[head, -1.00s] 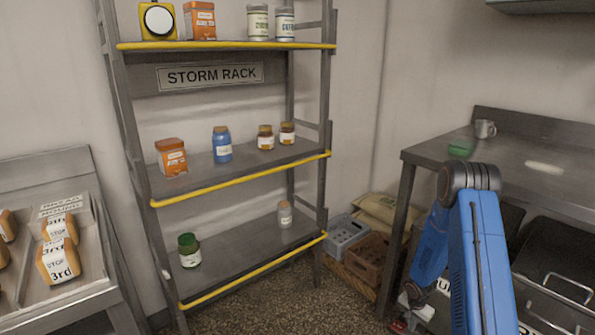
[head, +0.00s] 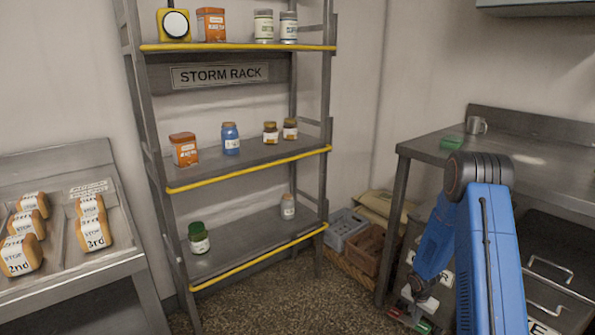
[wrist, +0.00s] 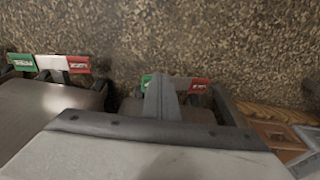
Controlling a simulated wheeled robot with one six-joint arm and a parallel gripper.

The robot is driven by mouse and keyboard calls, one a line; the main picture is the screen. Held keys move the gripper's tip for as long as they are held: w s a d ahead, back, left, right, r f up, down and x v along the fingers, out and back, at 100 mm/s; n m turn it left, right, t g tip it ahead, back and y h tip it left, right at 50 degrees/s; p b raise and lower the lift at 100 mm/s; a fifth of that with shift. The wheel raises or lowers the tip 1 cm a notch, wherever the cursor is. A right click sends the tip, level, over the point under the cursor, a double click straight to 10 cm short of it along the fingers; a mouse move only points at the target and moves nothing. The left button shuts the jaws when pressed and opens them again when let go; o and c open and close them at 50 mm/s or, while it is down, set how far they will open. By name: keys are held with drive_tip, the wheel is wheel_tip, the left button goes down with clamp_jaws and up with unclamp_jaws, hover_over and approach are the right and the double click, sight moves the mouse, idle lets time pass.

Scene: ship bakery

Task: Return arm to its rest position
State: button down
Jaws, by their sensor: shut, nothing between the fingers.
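My blue arm (head: 487,250) is folded at the right of the head view, with its elbow raised in front of the steel counter. My gripper (head: 418,308) hangs low at the end of the forearm, partly unclear against the clutter under the counter. In the wrist view my gripper (wrist: 160,92) shows as a grey wedge, shut with nothing held, above the speckled floor.
The storm rack (head: 246,165) holds several jars and tins. A bread stand (head: 110,268) is at left. The steel counter (head: 500,152) bears a mug (head: 476,125) and a green item (head: 451,143). Crates (head: 367,250) sit beside the counter. Floor before the rack is clear.

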drive_tip(key=s+a+r+n+t, duration=0.15)
drive_tip(key=s+r, duration=0.25)
drive_tip(key=r, duration=0.8)
drive_tip(key=s+a+r+n+h, duration=0.1)
drive_tip(key=s+a+r, duration=0.2)
drive_tip(key=r, duration=0.8)
drive_tip(key=s+a+r+n, duration=0.15)
drive_tip(key=s+r, duration=0.25)
drive_tip(key=r, duration=0.8)
drive_tip(key=s+a+r+n+y, duration=0.1)
drive_tip(key=s+a+r, duration=0.3)
drive_tip(key=s, duration=0.5)
drive_tip(key=s+a+r+n+t, duration=0.1)
drive_tip(key=s+a+r+n, duration=0.2)
drive_tip(key=s, duration=0.7)
drive_tip(key=s+a+r+n+t+y, duration=0.1)
drive_tip(key=s+a+r, duration=0.4)
drive_tip(key=s, duration=0.5)
wheel_tip(320, 180, up, 2)
drive_tip(key=shift+r+n+y, duration=0.1)
drive_tip(key=shift+n+y, duration=0.2)
drive_tip(key=shift+n, duration=0.2)
drive_tip(key=shift+a, duration=0.1)
